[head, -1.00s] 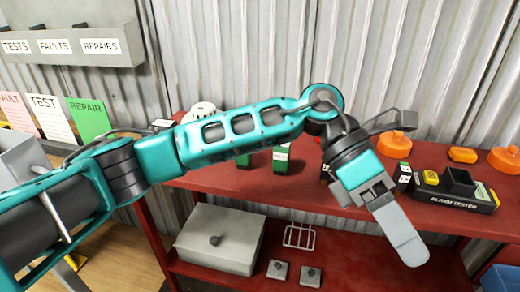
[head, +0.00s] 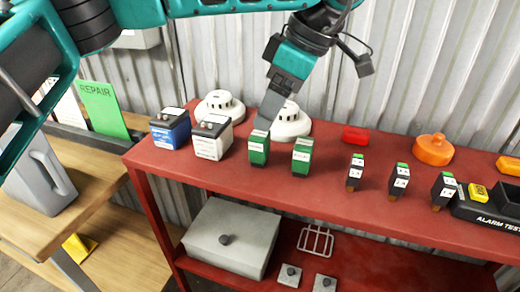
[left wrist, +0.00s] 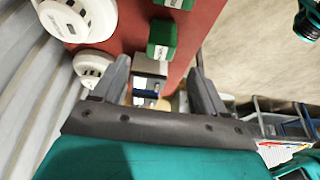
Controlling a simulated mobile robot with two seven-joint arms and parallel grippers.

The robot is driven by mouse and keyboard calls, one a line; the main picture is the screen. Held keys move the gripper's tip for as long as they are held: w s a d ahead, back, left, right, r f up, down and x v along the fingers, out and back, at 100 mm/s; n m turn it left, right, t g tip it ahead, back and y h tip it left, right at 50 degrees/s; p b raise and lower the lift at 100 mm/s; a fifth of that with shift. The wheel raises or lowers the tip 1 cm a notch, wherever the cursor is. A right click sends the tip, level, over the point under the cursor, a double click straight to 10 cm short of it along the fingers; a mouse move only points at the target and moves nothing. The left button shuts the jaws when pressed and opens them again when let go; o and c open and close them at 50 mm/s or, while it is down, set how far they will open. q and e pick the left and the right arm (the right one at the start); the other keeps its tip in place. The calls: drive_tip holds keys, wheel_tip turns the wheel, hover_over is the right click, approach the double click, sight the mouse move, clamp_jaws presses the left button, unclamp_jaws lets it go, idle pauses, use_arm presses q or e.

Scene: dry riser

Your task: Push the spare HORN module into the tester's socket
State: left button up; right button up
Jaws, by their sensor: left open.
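The alarm tester (head: 492,212) stands on the red shelf, cut off by the right edge of the head view; its socket cannot be made out. Three small black modules with white labels (head: 354,172) (head: 399,180) (head: 443,190) stand in a row left of the tester. Their labels are too small to read, so I cannot tell which is HORN. My left gripper (head: 266,118) points down just above and behind the left one of two green blocks (head: 258,150). In the left wrist view its fingers (left wrist: 160,72) are apart, with nothing held between them.
Two batteries (head: 171,130) (head: 211,138), white round detectors (head: 220,106) and another green block (head: 302,157) surround my left gripper. An orange beacon (head: 433,151) and red piece (head: 355,136) stand behind the modules. The front strip of the shelf is mostly clear.

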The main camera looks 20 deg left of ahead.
sight(260, 134)
use_arm(q)
drive_tip(key=shift+x, duration=3.55)
drive_tip(key=shift+d, duration=0.1)
drive_tip(key=shift+c, duration=0.4)
drive_tip(key=c, duration=1)
